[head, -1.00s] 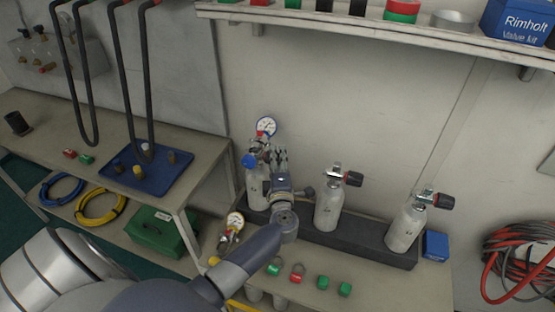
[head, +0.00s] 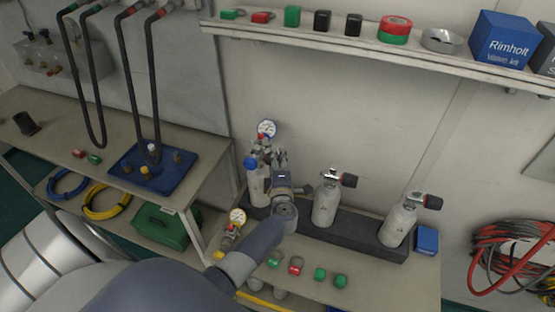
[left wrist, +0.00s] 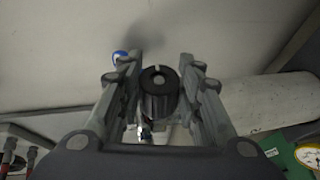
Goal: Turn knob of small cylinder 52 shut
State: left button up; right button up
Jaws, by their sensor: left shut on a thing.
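Three pale small cylinders stand in a dark rack (head: 360,233): a left one (head: 258,190), a middle one (head: 325,206) and a right one (head: 397,227). Their numbers are too small to read. The left one carries a gauge (head: 267,128) and a blue-capped regulator (head: 251,162). My left gripper (head: 280,158) is at the right side of this cylinder's top and hides its knob in the head view. In the left wrist view, the black knob (left wrist: 158,92) with a pale mark sits between the fingers of my left gripper (left wrist: 160,85), which is shut on it. My right gripper is not in view.
The middle cylinder's knob (head: 349,180) is close to the right of my gripper. Loose green and red caps (head: 296,264) lie on the bench in front. A second gauge (head: 237,216) stands at front left. A shelf (head: 390,52) overhangs behind.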

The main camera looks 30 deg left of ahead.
pick_arm(q)
jog(key=o, duration=1.1)
jog(key=v, duration=1.2)
